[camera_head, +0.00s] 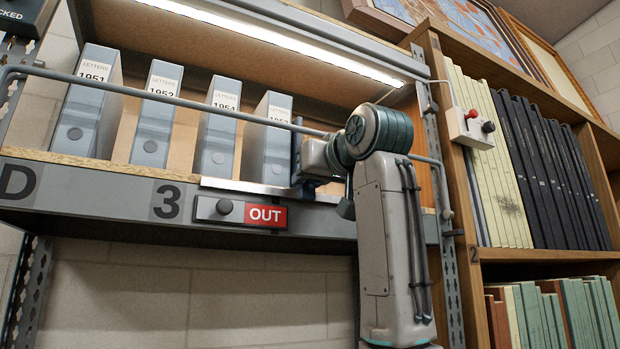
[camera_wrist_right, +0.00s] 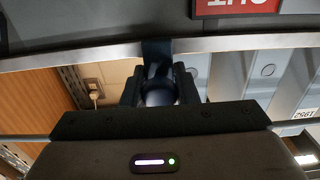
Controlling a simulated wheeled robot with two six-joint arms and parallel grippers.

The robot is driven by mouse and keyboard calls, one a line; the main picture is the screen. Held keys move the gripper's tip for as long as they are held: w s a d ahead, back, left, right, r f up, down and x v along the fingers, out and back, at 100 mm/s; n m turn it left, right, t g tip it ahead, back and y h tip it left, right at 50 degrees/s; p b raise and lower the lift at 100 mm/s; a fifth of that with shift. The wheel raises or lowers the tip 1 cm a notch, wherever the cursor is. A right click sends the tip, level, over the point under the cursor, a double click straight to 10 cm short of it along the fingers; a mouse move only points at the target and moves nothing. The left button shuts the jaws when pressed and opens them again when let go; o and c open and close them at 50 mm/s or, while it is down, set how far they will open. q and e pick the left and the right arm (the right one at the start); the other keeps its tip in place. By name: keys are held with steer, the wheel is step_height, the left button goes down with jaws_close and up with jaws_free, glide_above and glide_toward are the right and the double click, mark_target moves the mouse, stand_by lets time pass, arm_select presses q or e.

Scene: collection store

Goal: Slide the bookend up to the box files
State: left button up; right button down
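Several grey-blue box files stand upright on the upper shelf in the head view, spaced apart; the rightmost file (camera_head: 264,140) is beside my right gripper. A dark blue bookend (camera_head: 297,150) stands close to the right of that file, mostly hidden by the gripper; I cannot tell whether they touch. My right gripper (camera_head: 307,165) reaches in at the shelf's front edge. In the right wrist view, the fingers (camera_wrist_right: 159,88) close on both sides of a dark blue part of the bookend (camera_wrist_right: 157,50). My left gripper is not in view.
The shelf's grey front beam (camera_head: 110,195) carries a red OUT sign (camera_head: 266,216) with a knob. A light tube (camera_head: 290,40) runs above the files. A bar (camera_head: 200,103) crosses in front of them. A wooden bookcase (camera_head: 540,254) stands at right, with a small switch box (camera_head: 470,128).

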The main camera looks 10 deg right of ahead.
steer(key=c, duration=1.3)
jaws_free()
steer(key=shift+r, duration=0.1)
steer(key=shift+o, duration=0.7)
steer(key=shift+s, duration=0.1)
steer(key=shift+s+d, duration=0.1)
steer(key=shift+s, duration=0.15)
steer(key=b+v, duration=0.4)
steer(key=v, duration=0.6)
steer(key=shift+b, duration=0.4)
steer(key=shift+s, duration=0.15)
